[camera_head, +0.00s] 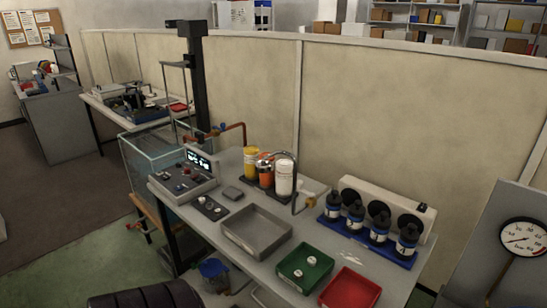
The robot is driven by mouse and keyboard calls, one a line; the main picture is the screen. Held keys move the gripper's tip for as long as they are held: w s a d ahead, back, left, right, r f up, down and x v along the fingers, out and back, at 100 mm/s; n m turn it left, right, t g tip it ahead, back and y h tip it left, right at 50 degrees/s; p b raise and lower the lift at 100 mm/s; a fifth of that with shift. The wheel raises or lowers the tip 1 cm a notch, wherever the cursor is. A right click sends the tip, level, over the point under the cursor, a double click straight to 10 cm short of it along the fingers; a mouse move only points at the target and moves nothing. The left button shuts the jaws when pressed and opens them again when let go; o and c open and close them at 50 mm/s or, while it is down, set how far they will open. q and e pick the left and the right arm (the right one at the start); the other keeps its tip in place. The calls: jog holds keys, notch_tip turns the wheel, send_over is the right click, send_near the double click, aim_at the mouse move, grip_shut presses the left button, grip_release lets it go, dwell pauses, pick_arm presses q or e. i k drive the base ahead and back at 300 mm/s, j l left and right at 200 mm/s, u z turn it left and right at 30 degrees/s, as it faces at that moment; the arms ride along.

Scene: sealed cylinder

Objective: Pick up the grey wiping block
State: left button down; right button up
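Neither my left nor my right gripper shows in the head view.
Yellow, orange and white containers (284,178) stand behind the block beside a curved pipe. Green (305,268) and red (350,289) trays and a blue bottle rack (368,241) are to the right. A glass tank (140,165) adjoins the left.

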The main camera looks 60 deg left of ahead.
aim_at(232, 193)
jog(key=u, duration=2.1)
